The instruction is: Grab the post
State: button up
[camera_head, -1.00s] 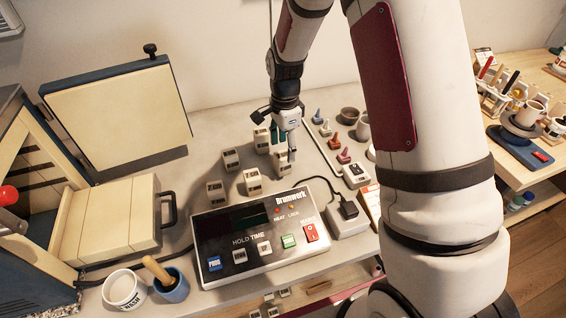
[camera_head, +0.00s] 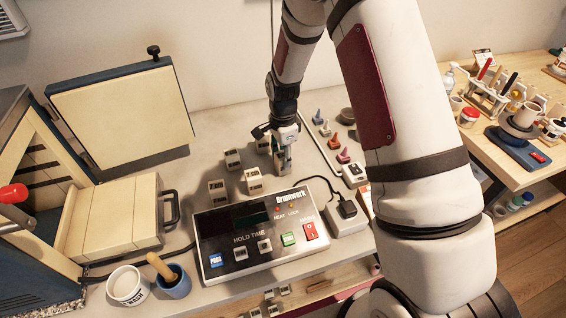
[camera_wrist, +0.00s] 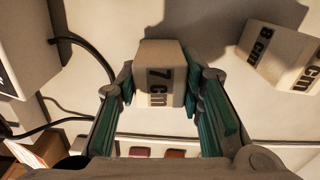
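A cream block-shaped post marked "7 cm" (camera_wrist: 160,78) stands between my gripper's teal-padded fingers in the wrist view. My gripper (camera_head: 283,158) points down at the back of the bench, and its pads (camera_wrist: 158,90) appear to press on both sides of the post. In the head view the post (camera_head: 283,168) is mostly hidden by the fingers. It seems to be at bench level; I cannot tell whether it touches the surface. A similar post marked "8 cm" (camera_wrist: 268,55) lies to the right in the wrist view, apart from the gripper.
Other cream posts (camera_head: 253,181) stand left of my gripper. The control box (camera_head: 255,236) is in front, with a cable and a white block (camera_head: 346,218) at its right. Small coloured-top pieces (camera_head: 343,156) stand to the right. A kiln with its open door (camera_head: 110,220) is at left.

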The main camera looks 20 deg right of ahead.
jog(key=shift+c, duration=0.9)
jog(key=shift+r, duration=0.1)
